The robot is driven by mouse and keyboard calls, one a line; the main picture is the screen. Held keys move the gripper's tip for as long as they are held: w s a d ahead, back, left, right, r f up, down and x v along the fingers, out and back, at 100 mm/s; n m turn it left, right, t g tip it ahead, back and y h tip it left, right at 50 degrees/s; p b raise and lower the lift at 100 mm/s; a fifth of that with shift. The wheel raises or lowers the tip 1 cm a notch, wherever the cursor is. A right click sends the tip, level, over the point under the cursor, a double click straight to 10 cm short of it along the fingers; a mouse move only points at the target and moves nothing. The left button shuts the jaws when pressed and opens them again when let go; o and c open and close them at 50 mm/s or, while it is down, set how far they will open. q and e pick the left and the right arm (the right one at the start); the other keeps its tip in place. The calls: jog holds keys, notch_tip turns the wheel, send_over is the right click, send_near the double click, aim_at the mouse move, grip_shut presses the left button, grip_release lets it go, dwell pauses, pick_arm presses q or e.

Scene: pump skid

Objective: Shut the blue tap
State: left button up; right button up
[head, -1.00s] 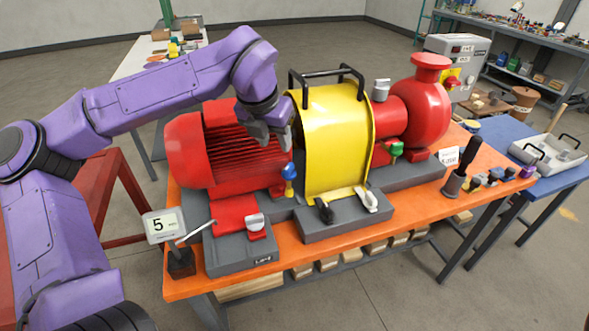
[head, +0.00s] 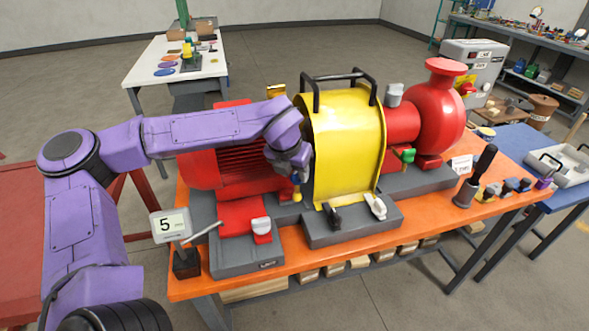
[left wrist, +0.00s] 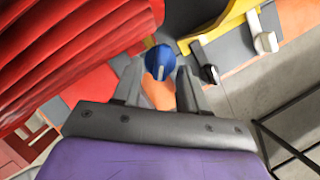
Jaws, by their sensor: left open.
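The blue tap shows in the left wrist view (left wrist: 159,61) as a round blue knob with a pale mark. In the head view its yellow lower part (head: 297,195) shows below my fingers, between the red motor and the yellow guard; most of the knob is hidden there. My left gripper (head: 297,172) is open, directly above the tap. In the left wrist view its two fingers (left wrist: 159,82) point at the knob, one on either side. I cannot tell whether they touch it. My right gripper is not in view.
The red motor (head: 222,172) stands left of the tap, and the yellow guard (head: 345,145) with black handles stands close on its right. A black and a white latch (head: 376,206) sit at the guard's foot. A gauge reading 5 (head: 170,225) stands at the front left.

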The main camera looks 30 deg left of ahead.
pick_arm(q)
jog(key=shift+c, duration=0.3)
grip_shut()
jog(key=shift+r, duration=0.1)
jog(key=m+p, duration=0.1)
jog(key=m+h+p, duration=0.1)
jog(key=m+p, duration=0.1)
jog(key=shift+a+r+m, duration=0.15)
jog(key=shift+a+m, duration=0.15)
jog(key=shift+a, duration=0.05)
jog(key=m+h+p, duration=0.1)
jog(key=m+p, duration=0.1)
jog(key=shift+a+p, duration=0.2)
jog(key=shift+p, duration=0.1)
jog(key=shift+w+m+h+p, duration=0.1)
jog(key=shift+m+h+p, duration=0.35)
jog(key=shift+m, duration=0.35)
jog(key=shift+f, duration=0.2)
